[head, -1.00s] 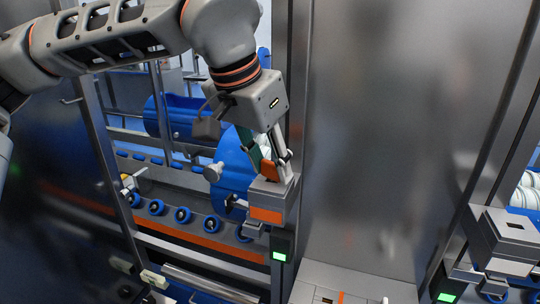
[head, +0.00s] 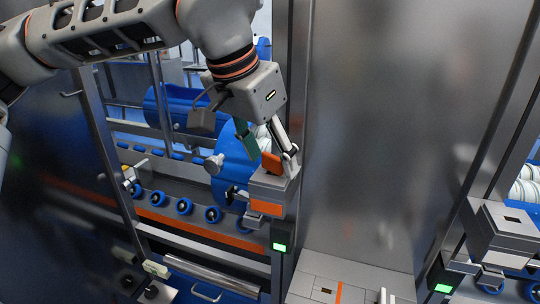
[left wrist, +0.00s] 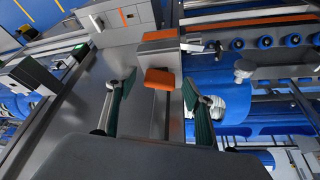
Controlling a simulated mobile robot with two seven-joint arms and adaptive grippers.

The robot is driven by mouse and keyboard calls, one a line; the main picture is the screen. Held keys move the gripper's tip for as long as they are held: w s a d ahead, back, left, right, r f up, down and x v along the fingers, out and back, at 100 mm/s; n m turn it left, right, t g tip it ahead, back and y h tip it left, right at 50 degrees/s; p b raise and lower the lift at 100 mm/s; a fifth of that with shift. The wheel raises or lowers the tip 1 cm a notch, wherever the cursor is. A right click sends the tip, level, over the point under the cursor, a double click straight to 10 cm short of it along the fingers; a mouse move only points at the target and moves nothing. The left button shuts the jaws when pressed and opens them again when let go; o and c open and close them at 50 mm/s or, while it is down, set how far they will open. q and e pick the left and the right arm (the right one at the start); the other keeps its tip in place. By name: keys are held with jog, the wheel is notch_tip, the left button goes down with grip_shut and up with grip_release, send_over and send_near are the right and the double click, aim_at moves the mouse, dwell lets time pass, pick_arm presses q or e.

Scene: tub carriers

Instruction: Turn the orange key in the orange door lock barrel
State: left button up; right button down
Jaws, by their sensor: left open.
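The orange key (head: 270,163) stands in the top of a grey lock housing (head: 275,184) with an orange plate on its front, at the door post. The keyhole is hidden under the key. In the left wrist view the key (left wrist: 160,78) shows as a flat orange block in front of the housing's orange strip (left wrist: 172,34). My left gripper (head: 264,149) is open. Its green-padded fingers stand on either side of the key, with a visible gap on both sides in the left wrist view (left wrist: 159,88). My right gripper is not in view.
A similar grey lock housing (head: 503,225) stands at the right. Green lights glow below both housings, one on the left box (head: 280,247). Blue rollers (head: 184,206) and a blue tub end (head: 234,165) lie behind the post.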

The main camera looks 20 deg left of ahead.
pick_arm(q)
jog(key=v, duration=1.1)
jog(key=shift+s+r, duration=0.25)
jog(key=shift+r, duration=0.05)
